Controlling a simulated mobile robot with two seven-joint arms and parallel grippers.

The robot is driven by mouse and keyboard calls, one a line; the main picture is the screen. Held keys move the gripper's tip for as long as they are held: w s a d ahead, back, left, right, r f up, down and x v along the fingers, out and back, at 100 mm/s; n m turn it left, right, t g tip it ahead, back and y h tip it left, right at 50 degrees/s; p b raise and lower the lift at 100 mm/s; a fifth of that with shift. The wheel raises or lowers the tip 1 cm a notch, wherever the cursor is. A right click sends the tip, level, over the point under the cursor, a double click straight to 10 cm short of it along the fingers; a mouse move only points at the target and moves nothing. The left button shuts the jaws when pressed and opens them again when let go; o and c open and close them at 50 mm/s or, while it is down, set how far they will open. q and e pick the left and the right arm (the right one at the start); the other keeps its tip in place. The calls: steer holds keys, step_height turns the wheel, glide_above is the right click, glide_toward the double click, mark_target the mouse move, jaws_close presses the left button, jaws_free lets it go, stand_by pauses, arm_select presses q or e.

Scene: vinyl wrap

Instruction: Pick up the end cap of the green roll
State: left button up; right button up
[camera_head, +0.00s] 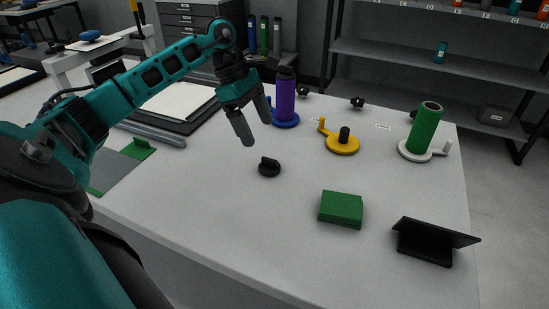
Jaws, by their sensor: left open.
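The green roll (425,128) stands upright on a white holder (411,152) at the right of the table, and its open top shows a hollow core with no cap on it. A black end cap (269,168) with a raised grip lies on the table in front of the left gripper. Small black knob-like pieces lie at the back, one (357,103) between the rolls and one (302,91) by the purple roll. I cannot tell which piece belongs to the green roll. My left gripper (256,132) is open and empty, above the table and apart from the near cap. My right gripper is out of view.
A purple roll (286,100) with a black top stands on a blue holder behind the gripper. A yellow holder (342,146) with a black post stands mid-table. A green block (341,208) and a black angled stand (431,241) are at the front right. The front middle is clear.

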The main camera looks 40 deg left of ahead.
mark_target(270, 159)
arm_select(q)
steer(key=x, duration=0.5)
steer(key=shift+s+f, duration=0.1)
steer(key=shift+f, duration=0.1)
steer(key=shift+a+x, duration=0.1)
steer(key=shift+x, duration=1.1)
steer(key=shift+a+x, duration=0.15)
steer(key=shift+x, duration=1)
steer(key=c, duration=1.1)
steer(key=shift+c, duration=0.2)
